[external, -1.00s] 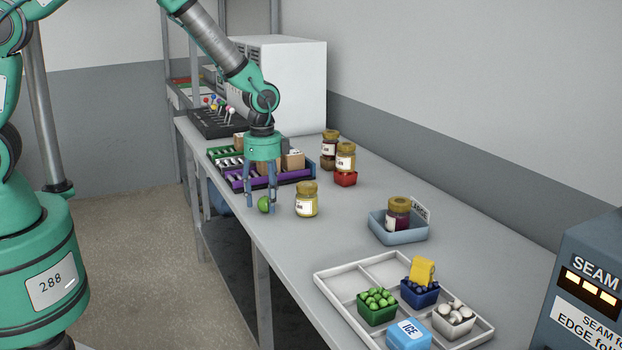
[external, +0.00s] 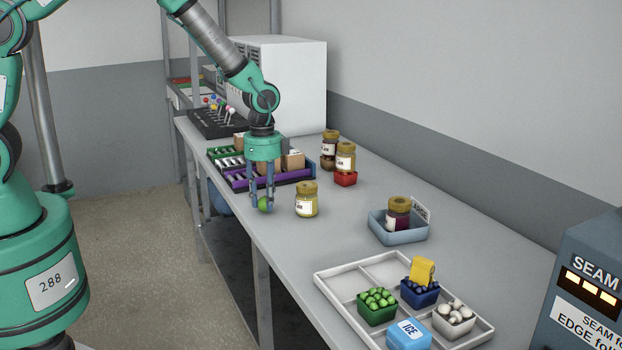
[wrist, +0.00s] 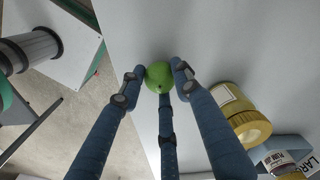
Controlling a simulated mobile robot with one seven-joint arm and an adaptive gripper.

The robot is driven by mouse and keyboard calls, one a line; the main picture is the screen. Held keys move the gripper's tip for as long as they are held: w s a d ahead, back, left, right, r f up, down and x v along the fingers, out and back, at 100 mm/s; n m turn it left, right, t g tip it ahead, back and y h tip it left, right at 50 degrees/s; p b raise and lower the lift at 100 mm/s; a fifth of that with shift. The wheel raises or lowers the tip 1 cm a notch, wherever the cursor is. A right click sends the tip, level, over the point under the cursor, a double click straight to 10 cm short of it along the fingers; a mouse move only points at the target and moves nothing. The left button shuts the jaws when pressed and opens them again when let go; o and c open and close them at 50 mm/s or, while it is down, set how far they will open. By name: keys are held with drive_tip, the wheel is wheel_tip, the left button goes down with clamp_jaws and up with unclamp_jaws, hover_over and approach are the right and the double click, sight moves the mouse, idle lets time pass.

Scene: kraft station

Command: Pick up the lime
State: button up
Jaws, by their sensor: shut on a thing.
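The lime (external: 264,204) is a small round green fruit near the table's left edge in the external view. My gripper (external: 263,205) points straight down over it with its blue fingers closed around it. In the wrist view the lime (wrist: 159,75) sits between the fingertips of my gripper (wrist: 159,78), with fingers on its left, right and near sides. The lime appears to be at table height; I cannot tell whether it still touches the surface.
A gold-lidded yellow jar (external: 307,200) stands just right of my gripper. Behind is a purple-edged organizer (external: 268,180) with boxes. A blue-grey bin (external: 398,237) holds a dark jar. A white divided tray (external: 335,292) with small baskets stands at the front. The table's left edge is close.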

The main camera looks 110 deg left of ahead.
drive_tip(key=shift+r, duration=0.15)
drive_tip(key=shift+r, duration=0.55)
wheel_tip(320, 180, up, 2)
drive_tip(key=shift+r+p, duration=0.15)
drive_tip(key=shift+p, duration=0.25)
drive_tip(key=s+d+r+p, duration=0.1)
drive_tip(key=s+d, duration=1)
drive_tip(key=shift+s+r, duration=0.2)
drive_tip(key=shift+s, duration=0.1)
